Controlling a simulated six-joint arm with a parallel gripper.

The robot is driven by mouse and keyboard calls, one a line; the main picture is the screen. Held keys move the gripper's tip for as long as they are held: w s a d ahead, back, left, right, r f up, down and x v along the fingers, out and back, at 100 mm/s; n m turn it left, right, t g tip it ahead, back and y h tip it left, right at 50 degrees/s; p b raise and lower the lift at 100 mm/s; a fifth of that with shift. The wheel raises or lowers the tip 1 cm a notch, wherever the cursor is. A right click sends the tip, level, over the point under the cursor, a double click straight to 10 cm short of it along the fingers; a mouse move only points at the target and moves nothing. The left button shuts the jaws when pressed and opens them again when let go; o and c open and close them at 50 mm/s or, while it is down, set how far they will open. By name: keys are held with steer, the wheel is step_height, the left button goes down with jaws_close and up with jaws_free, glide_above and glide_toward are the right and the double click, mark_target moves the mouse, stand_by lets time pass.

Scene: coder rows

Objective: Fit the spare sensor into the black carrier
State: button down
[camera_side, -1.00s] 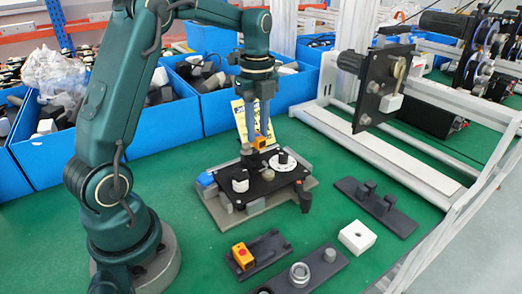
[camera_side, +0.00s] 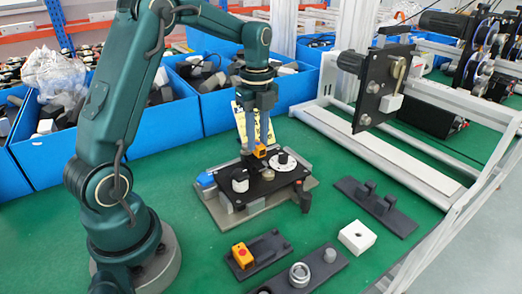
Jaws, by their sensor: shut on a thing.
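My gripper (camera_side: 253,146) points straight down over the fixture in the middle of the table. It is shut on a small orange sensor (camera_side: 260,152), whose top face looks dark. The sensor is just above or at the black plate (camera_side: 268,183), between a white-topped cylinder on the left and a white disc on the right; whether it touches is unclear. A second orange sensor (camera_side: 242,255) with a red top sits on the left end of a black holder (camera_side: 268,246) at the front. Which black part is the carrier, I cannot tell.
Blue bins (camera_side: 70,146) with loose parts line the back. An aluminium frame (camera_side: 385,150) stands at right.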

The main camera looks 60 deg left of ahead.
mark_target(257, 143)
steer(key=shift+f, duration=0.15)
steer(key=shift+f, duration=0.85)
steer(key=shift+f, duration=0.1)
steer(key=shift+f, duration=0.25)
steer(key=shift+f, duration=0.35)
stand_by(0.9)
steer(key=c, duration=0.6)
jaws_free()
